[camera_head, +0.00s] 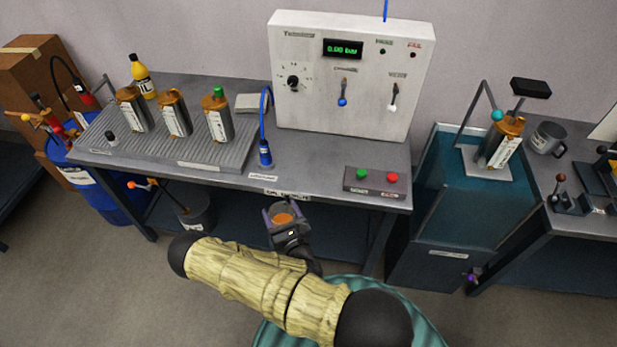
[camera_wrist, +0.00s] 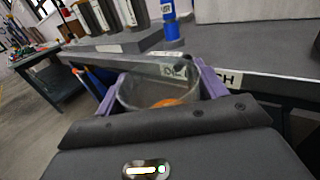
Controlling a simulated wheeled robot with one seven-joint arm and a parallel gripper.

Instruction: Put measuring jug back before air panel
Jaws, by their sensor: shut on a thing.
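The jug's lower part is hidden. The white air panel (camera_head: 352,105) stands upright at the back of the bench, with a green display, a dial and two levers.
The bench top (camera_head: 330,160) is clear before the panel, between a blue hose fitting (camera_head: 265,152) and a button box (camera_head: 375,181). A ribbed tray (camera_head: 165,150) with several metal pump tubes is left. A water tank (camera_head: 470,200) and a grey mug (camera_head: 548,138) are right.

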